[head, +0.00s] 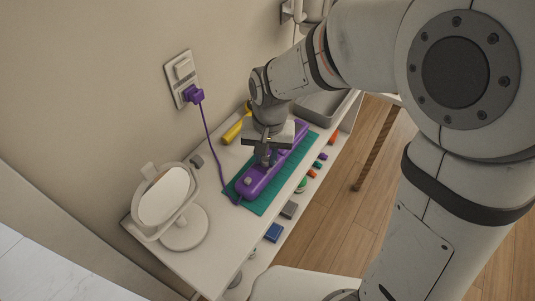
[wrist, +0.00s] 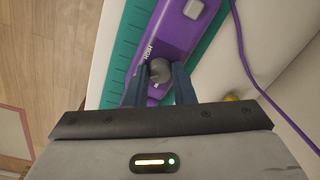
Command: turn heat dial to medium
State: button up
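A long purple device (head: 255,182) lies on a teal mat (head: 262,207) on the white counter. In the wrist view, the purple body (wrist: 180,35) carries a round grey dial (wrist: 159,70) with the printed word HIGH beside it. A second grey knob (wrist: 193,9) sits farther along the body. My gripper (head: 266,160) reaches down over the device. In the wrist view, the two dark fingers of my gripper (wrist: 160,82) stand apart, one on each side of the grey dial. I cannot tell whether they press on it. The dial's pointer is not readable.
A round mirror (head: 165,197) stands at the counter's near left end. A purple cord (head: 212,150) runs up to a wall outlet (head: 183,78). A yellow object (head: 234,130) lies behind the device. Small coloured items, including a blue block (head: 273,232), sit along the front side.

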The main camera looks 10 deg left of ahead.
aim_at(268, 159)
jog(key=o, duration=0.4)
jog(key=shift+r, duration=0.15)
jog(key=r, duration=0.7)
jog(key=shift+d+r, duration=0.2)
jog(key=shift+r, duration=0.05)
jog(key=s+d+t, duration=0.1)
jog(key=s+d, duration=0.3)
jog(key=d, duration=0.8)
jog(key=s+d+r+m+t, duration=0.1)
jog(key=s+d, duration=0.3)
jog(key=d, duration=0.7)
jog(key=shift+d+r+t+h, duration=0.3)
jog(key=shift+d+t, duration=0.1)
jog(key=shift+t, duration=0.1)
